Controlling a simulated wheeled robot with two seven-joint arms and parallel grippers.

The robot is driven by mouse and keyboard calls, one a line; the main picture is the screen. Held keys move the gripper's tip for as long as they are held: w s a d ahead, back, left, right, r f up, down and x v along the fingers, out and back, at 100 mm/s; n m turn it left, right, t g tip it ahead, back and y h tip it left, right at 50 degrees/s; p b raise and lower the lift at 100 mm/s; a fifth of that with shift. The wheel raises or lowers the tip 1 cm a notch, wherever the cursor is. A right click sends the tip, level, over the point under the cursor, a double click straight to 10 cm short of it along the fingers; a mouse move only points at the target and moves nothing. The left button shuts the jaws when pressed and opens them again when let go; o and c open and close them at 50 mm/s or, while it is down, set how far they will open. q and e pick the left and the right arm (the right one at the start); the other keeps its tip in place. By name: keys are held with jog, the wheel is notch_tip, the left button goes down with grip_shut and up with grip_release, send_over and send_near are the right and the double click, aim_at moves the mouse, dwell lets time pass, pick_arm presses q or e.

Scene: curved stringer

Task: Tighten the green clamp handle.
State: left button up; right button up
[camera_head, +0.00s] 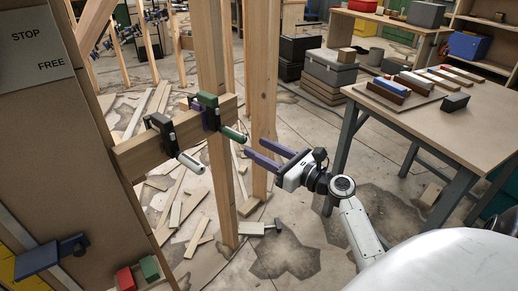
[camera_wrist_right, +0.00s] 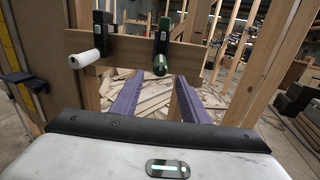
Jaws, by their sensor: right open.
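The green clamp handle (camera_head: 233,135) sticks out from a clamp with a green top (camera_head: 207,99) on a horizontal wooden board (camera_head: 142,154). In the right wrist view, the green handle (camera_wrist_right: 160,65) points toward the camera, near the middle top. A second clamp with a white handle (camera_head: 192,163) sits left of it; that handle (camera_wrist_right: 83,59) also shows in the wrist view. My right gripper (camera_head: 256,149) is open and empty, its purple fingers pointing at the green handle with a gap between. My left gripper is not in view.
Wooden posts (camera_head: 262,85) stand behind and beside the board. A panel marked STOP and FREE (camera_head: 37,45) is at the left. A table (camera_head: 440,117) with blocks stands right of my arm. Wood scraps litter the floor.

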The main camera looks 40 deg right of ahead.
jog(key=shift+s+d+p, duration=0.15)
jog(key=shift+s+d, duration=0.05)
jog(key=shift+s, duration=0.95)
jog(key=shift+s+d+p, duration=0.15)
jog(key=shift+s+d, duration=0.05)
jog(key=shift+s, duration=0.9)
